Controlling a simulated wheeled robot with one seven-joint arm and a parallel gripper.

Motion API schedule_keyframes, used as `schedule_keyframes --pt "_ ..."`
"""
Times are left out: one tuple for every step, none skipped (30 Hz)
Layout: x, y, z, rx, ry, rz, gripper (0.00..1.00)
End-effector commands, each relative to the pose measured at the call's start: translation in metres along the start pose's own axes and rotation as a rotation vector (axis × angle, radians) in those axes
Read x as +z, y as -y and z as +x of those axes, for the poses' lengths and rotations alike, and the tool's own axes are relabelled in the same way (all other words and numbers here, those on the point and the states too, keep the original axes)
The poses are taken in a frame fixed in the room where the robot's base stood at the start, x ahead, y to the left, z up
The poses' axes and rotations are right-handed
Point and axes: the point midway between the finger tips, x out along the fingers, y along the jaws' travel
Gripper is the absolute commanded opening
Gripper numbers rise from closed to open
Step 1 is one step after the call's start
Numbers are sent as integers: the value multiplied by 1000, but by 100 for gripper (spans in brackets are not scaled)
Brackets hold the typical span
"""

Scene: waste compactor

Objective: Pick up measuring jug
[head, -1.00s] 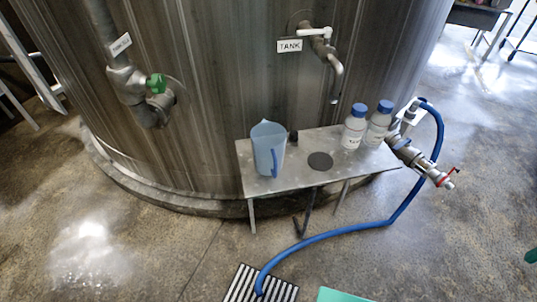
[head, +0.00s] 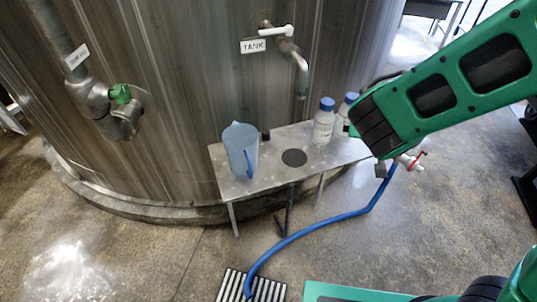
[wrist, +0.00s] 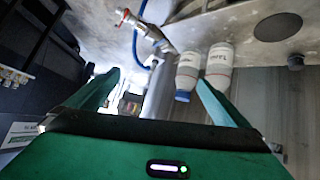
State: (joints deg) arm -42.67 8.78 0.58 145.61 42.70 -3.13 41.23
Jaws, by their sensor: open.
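The measuring jug (head: 241,150) is a translucent blue-grey jug with a blue handle. It stands upright at the left end of the metal shelf (head: 226,190) in the head view. The jug does not show in the wrist view. My gripper (wrist: 157,78) is open and empty in the wrist view, with its two green fingers apart. My arm reaches in from the right in the head view, well to the right of the jug and near the bottles. The fingers cannot be made out clearly in the head view.
White bottles with blue caps (head: 324,122) stand on the shelf's right part. A dark round disc (head: 294,158) lies between them and the jug. A tap (head: 298,72) sticks out of the tank (head: 190,70) above. A blue hose (head: 310,232) runs to a floor grate (head: 250,287).

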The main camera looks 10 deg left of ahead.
Motion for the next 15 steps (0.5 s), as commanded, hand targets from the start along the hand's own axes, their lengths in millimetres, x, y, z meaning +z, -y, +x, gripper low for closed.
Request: schedule_keyframes --pt "4 37 -5 -59 -50 -42 100" --pt "4 58 -8 -95 -81 -58 100" --pt "7 85 -15 -145 -121 -80 100" --pt "10 105 -21 -184 -151 -96 100" --pt "14 126 -28 -227 -178 -112 100" --pt "20 152 -38 -283 -211 -132 100" --pt "25 171 -46 -324 -235 -147 100" --pt "31 189 -54 -366 -255 -161 100" --pt "40 211 -66 -421 -280 -178 100" --pt "46 226 -75 -460 -295 -190 100" --pt "53 239 -83 -496 -309 -202 100" --pt "62 255 -94 -541 -324 -215 100" --pt "68 265 -101 -570 -333 -223 100" --pt "74 273 -107 -596 -340 -231 100" --pt "80 283 -115 -627 -349 -240 100"
